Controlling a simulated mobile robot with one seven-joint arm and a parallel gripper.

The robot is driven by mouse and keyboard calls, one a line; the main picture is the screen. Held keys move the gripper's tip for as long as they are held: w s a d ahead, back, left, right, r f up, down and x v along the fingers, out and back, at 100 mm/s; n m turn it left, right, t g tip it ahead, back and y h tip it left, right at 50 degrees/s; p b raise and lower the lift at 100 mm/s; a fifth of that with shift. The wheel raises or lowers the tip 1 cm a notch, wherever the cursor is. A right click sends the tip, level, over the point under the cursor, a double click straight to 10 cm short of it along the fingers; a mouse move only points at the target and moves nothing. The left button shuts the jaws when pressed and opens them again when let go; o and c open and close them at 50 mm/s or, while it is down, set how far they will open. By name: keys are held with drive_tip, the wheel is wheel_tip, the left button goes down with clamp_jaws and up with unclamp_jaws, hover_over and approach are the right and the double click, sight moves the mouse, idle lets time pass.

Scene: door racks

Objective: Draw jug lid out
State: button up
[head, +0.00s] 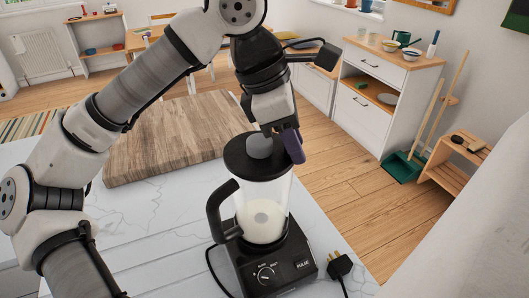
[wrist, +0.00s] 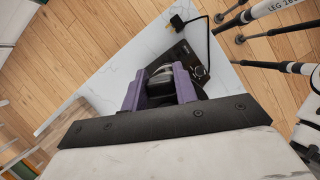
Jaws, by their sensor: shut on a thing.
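The clear blender jug (head: 265,195) stands upright on its black base (head: 272,262), with pale contents low inside and a black handle on its left. The round black jug lid (head: 238,158) lies level at the jug's mouth, its grey knob (head: 258,147) upward. I cannot tell any gap between lid and rim. My gripper (head: 276,146) comes from above, its purple fingers shut on the lid's knob. In the wrist view my gripper (wrist: 160,92) has a finger on each side of the dark, grey-topped knob (wrist: 160,72). The near finger hides part of the lid.
A wooden board (head: 165,140) lies on the white marble counter (head: 150,225) behind and left of the blender. A black plug (head: 340,264) and cord lie at its right. The counter edge is close on the right, with floor beyond. White drawers (head: 372,100) stand farther back.

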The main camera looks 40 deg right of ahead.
drive_tip(key=shift+r+p, duration=0.3)
drive_tip(key=shift+r, duration=1.9)
drive_tip(key=shift+s+a+f, duration=0.1)
